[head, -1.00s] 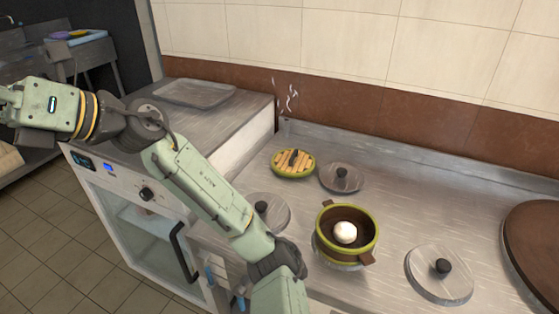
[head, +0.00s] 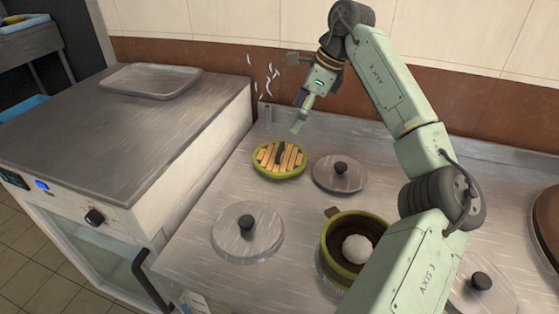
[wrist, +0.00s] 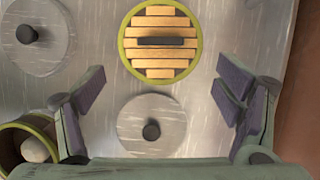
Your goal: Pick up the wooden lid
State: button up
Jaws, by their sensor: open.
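The wooden lid (head: 268,164) is round, with light wooden slats, a green rim and a dark bar handle. It lies flat on the metal counter in the head view. In the wrist view the wooden lid (wrist: 160,66) is at the top centre, its handle running left to right. My gripper (head: 298,124) is above and behind the lid, apart from it. In the wrist view my gripper (wrist: 160,103) has its two fingers spread wide with nothing between them; the lid is beyond the fingertips.
A metal lid (head: 340,181) with a black knob is right of the wooden lid. Another metal lid (head: 232,236) is in front. A green-rimmed pot (head: 327,268) holding a white ball (head: 357,248) stands to the front right. A wall is close behind.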

aim_at(280, 150)
jog(key=p+x, duration=0.2)
jog(key=x, duration=0.9)
jog(key=shift+a+f, duration=0.1)
jog(key=shift+f, duration=0.1)
jog(key=c, duration=1.2)
